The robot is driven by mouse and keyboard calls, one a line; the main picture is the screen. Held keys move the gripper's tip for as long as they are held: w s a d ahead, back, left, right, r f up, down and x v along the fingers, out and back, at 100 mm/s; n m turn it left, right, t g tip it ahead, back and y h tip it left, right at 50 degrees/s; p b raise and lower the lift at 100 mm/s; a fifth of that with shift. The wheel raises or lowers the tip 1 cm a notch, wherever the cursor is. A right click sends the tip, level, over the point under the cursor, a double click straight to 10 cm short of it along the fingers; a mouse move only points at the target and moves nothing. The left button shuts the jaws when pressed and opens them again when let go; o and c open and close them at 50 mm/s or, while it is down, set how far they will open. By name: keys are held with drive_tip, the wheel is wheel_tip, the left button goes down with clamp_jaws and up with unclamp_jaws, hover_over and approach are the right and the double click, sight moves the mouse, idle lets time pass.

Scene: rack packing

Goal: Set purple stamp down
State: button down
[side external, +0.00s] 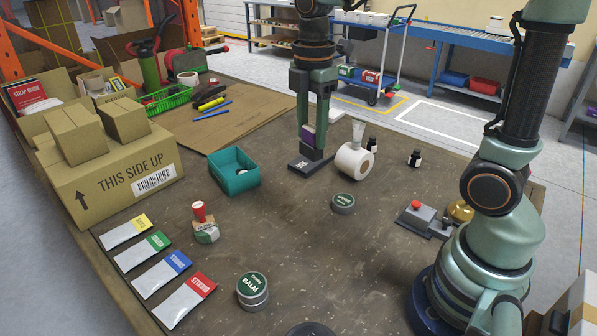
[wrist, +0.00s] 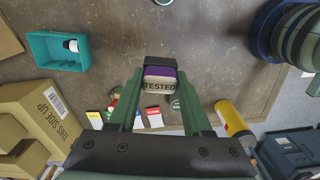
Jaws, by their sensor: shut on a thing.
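The purple stamp (side external: 308,134) is between the fingers of my gripper (side external: 312,150), upright, over the work table. In the wrist view my gripper (wrist: 160,84) is shut on the stamp (wrist: 160,85), whose pale block reads TESTED with a purple band beyond it. A dark flat pad with a pale label (side external: 297,166) lies right under the fingertips. I cannot tell whether the stamp touches it. The fingers hide much of the stamp in the side view.
A teal bin (side external: 221,181) with a small bottle stands left of my gripper. A white roll (side external: 349,166) stands close on the right. A tin (side external: 343,205) and a red-handled stamp (side external: 203,223) stand nearer. Bare table (side external: 285,225) lies in front.

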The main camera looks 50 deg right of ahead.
drive_tip(key=s+d+m, duration=0.5)
drive_tip(key=d+m, duration=0.3)
drive_tip(key=d, duration=0.4)
drive_tip(key=s+d+m, duration=0.5)
drive_tip(key=d+m, duration=0.3)
drive_tip(key=d, duration=0.5)
wheel_tip(320, 180, down, 20)
drive_tip(key=shift+r, duration=0.2)
drive_tip(key=c, duration=0.8)
unclamp_jaws()
drive_tip(key=shift+f, duration=0.15)
drive_tip(key=o, duration=0.5)
drive_tip(key=shift+c, duration=0.2)
